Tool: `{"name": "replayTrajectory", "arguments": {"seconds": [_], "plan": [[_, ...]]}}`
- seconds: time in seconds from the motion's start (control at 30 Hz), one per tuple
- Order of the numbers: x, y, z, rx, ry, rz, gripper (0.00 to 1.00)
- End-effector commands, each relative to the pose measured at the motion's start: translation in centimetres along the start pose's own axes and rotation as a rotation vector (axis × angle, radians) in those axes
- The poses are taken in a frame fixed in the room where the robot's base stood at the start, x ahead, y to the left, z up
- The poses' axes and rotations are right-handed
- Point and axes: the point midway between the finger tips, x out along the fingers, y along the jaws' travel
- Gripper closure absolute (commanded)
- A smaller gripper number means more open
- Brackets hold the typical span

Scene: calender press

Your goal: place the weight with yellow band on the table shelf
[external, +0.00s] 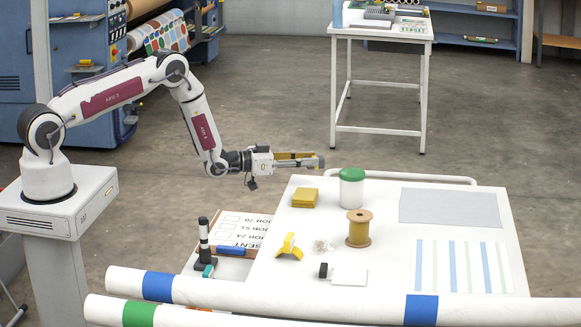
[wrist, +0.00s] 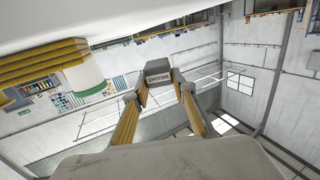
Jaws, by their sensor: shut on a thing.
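My gripper (external: 308,161) is stretched out level above the far left edge of the white table (external: 330,215). It is shut on a grey weight (external: 319,162), held in the air at the fingertips. In the wrist view, my gripper (wrist: 158,82) has its two yellow-padded fingers on either side of the weight (wrist: 157,68), whose grey end face is lettered "WEIGHT". I cannot make out a yellow band on it. A lower shelf-like surface (external: 194,264) shows at the table's left, with a lettered board on it.
On the table are a yellow stack (external: 304,198), a green-lidded jar (external: 352,190), a spool (external: 359,228), a yellow piece (external: 289,247) and flat sheets. A black-and-white upright tool (external: 204,242) stands at left. Long rolls (external: 250,291) cross the front. A second table (external: 380,32) stands behind.

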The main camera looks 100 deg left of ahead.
Motion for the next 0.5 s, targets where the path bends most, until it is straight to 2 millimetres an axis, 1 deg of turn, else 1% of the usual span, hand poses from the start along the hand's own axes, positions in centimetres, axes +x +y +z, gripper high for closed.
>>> {"name": "replayTrajectory", "arguments": {"seconds": [0.5], "plan": [[0.08, -0.03, 0.4, 0.001, 0.005, 0.0, 1.0]]}}
